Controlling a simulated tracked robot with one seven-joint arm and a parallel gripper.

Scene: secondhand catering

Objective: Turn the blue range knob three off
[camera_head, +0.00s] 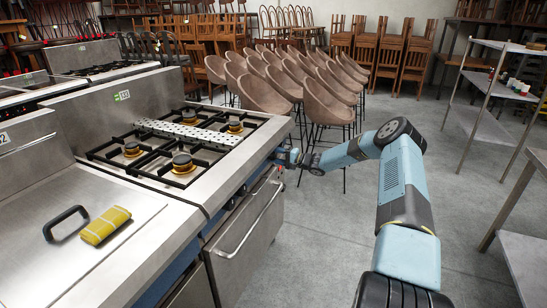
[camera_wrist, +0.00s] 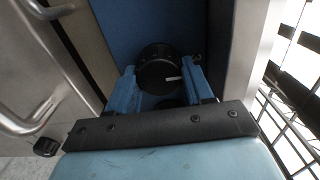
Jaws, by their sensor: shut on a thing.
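A round black knob (camera_wrist: 158,68) with a white pointer line sits on the blue panel (camera_wrist: 170,20) in the wrist view. The pointer line points to the right of that picture. My gripper (camera_wrist: 162,78) has its two blue fingers on either side of the knob and is shut on it. A second dark round part below the knob is mostly hidden by my gripper. In the head view, my gripper (camera_head: 287,156) is at the range's (camera_head: 218,150) front, near its far right corner; the knob is hidden there. I cannot read any knob number.
The steel oven door handle (camera_head: 250,222) runs along the range front below my gripper. A yellow cloth (camera_head: 106,225) and a black handle (camera_head: 63,222) lie on the near steel top. Stools (camera_head: 325,102) stand behind; shelves (camera_head: 490,90) are right. Floor between is clear.

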